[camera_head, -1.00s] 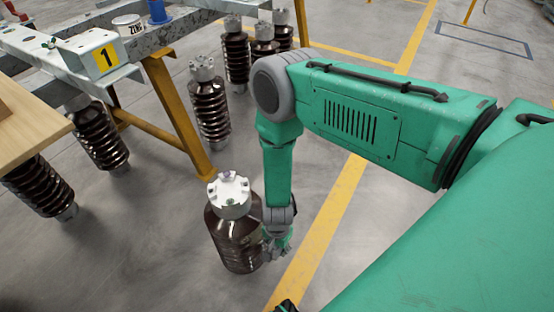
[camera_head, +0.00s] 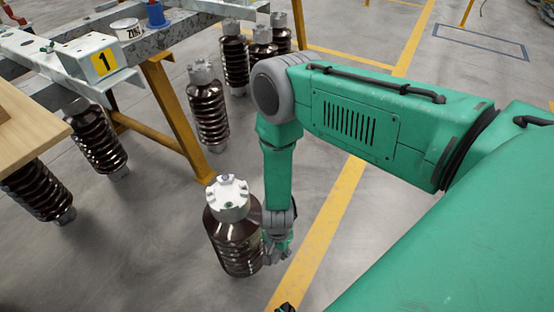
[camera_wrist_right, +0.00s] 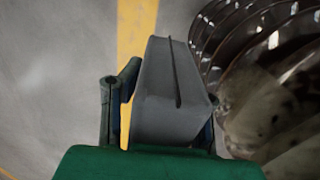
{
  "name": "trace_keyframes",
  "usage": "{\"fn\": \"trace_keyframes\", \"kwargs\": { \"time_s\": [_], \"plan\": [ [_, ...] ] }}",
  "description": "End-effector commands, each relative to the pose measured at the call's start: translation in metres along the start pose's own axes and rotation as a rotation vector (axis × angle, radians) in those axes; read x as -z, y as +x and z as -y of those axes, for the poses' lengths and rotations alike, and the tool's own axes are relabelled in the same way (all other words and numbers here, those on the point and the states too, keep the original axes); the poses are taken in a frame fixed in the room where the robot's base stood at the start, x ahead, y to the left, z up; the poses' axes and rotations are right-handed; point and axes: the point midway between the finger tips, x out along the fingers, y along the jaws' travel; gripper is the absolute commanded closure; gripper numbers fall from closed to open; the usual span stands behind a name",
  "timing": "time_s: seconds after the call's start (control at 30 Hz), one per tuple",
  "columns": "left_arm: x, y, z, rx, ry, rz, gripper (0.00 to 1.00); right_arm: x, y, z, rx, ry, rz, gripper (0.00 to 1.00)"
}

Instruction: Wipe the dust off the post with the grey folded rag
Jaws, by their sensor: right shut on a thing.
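The post (camera_head: 236,245) is a dark brown ribbed insulator with a pale metal cap (camera_head: 228,198), standing upright on the floor. In the right wrist view its ribs (camera_wrist_right: 236,40) fill the upper right, and the cap (camera_wrist_right: 270,120) shows brown specks. My right gripper (camera_head: 276,250) hangs close beside the post's right side. In the wrist view this gripper (camera_wrist_right: 160,105) is shut on the grey folded rag (camera_wrist_right: 165,90), which sticks out between the fingers beside the ribs. I cannot tell whether the rag touches them. My left gripper is not in view.
Several similar insulators (camera_head: 207,105) stand behind. A steel frame on yellow legs (camera_head: 175,115) stands at the upper left, bearing a box marked 1 (camera_head: 90,58). A wooden board (camera_head: 25,125) is at the left edge.

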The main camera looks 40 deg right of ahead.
Motion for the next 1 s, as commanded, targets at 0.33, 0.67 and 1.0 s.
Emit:
{"fn": "trace_keyframes", "kwargs": {
  "time_s": [0.33,0.67,1.0],
  "plan": [
    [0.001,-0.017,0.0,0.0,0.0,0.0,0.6,-0.001,-0.02,-0.002,-0.001,0.0,0.0,0.94],
    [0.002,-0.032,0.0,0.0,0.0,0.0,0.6,-0.001,-0.038,-0.003,-0.001,0.0,0.0,0.94],
    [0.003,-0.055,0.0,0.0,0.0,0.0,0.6,-0.002,-0.065,-0.005,-0.001,0.0,0.001,0.94]
  ]
}}
